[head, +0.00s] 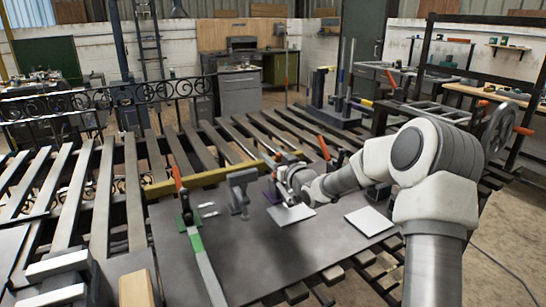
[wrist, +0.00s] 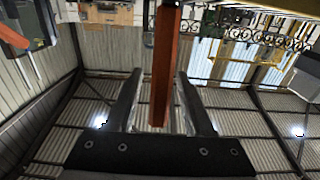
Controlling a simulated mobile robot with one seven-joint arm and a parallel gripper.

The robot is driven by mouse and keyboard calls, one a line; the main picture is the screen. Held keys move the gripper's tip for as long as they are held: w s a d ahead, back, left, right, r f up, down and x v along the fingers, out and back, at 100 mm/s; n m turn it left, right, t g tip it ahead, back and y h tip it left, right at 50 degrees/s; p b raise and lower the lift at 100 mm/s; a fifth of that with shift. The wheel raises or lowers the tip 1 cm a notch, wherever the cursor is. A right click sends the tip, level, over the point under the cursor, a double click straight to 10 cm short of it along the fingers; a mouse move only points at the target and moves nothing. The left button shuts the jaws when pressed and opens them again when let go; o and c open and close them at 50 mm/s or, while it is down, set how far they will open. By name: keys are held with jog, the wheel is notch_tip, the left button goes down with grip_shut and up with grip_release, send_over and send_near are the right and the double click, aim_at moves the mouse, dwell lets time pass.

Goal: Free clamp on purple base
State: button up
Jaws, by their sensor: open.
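In the head view, a toggle clamp with a purple base (head: 272,194) stands on the grey steel table. My gripper (head: 283,183) is right at this clamp and partly hides it. In the wrist view, an orange-red handle (wrist: 165,70) lies between the two fingers of my gripper (wrist: 157,105). The fingers are open, with a gap on both sides of the handle. The purple base does not show in the wrist view, and the clamp's lower part is largely hidden in the head view.
A clamp with a green base (head: 190,219) and orange handle stands to the left. A grey bracket (head: 240,192) stands between the clamps. Another orange handle (head: 324,148) rises behind my gripper.

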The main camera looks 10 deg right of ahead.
jog(key=shift+w, duration=0.15)
grip_shut()
dwell(1.4)
